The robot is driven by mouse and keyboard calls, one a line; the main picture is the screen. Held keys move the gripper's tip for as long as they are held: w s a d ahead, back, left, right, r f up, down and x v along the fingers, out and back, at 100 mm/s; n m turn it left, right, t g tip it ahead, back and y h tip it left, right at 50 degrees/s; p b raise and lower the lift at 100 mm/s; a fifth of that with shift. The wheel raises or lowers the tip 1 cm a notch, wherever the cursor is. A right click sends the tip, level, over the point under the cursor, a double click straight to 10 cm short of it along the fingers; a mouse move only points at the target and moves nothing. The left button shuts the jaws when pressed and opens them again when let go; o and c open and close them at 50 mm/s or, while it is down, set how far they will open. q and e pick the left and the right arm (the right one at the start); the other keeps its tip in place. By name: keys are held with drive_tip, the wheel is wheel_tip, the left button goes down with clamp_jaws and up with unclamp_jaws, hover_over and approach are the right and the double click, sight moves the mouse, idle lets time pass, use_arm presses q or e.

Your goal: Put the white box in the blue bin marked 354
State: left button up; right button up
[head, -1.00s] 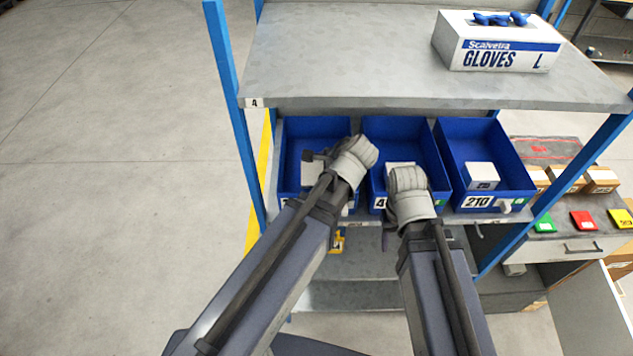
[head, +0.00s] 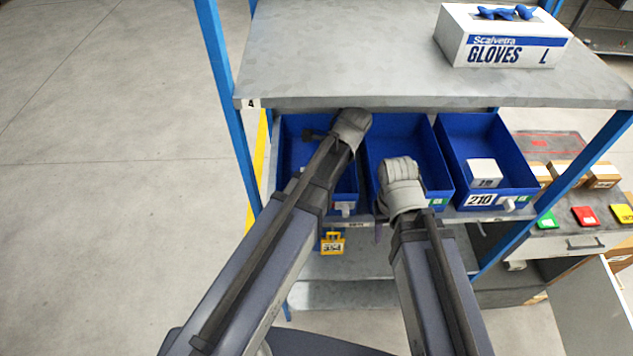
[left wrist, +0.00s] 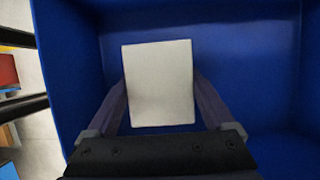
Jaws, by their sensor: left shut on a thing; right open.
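My left gripper (left wrist: 160,88) is shut on the white box (left wrist: 158,84), one finger along each side in the left wrist view. Blue bin walls (left wrist: 230,40) surround the box there. In the head view my left arm reaches over the left blue bin (head: 293,135), and the held box is hidden. This bin's number is covered by my arm. My right gripper (head: 400,185) is open over the front of the middle blue bin (head: 400,130); its fingers are mostly hidden. The middle bin's number is also covered.
The right blue bin (head: 478,130), marked 210, holds another small white box (head: 485,172). A grey shelf (head: 340,60) with a glove box (head: 500,42) overhangs the bins. A blue post (head: 222,90) stands left.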

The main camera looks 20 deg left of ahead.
use_arm(q)
drive_tip(key=shift+w+a+f, duration=0.1)
drive_tip(key=shift+f, duration=0.1)
drive_tip(key=shift+f, duration=0.2)
drive_tip(key=o, duration=1.4)
drive_tip(key=shift+o, duration=0.2)
drive_tip(key=shift+r, duration=0.15)
drive_tip(key=shift+r+p, duration=0.35)
drive_tip(key=shift+r, duration=0.1)
drive_tip(key=p+v, duration=0.6)
drive_tip(key=v, duration=0.1)
drive_tip(key=shift+f, duration=0.1)
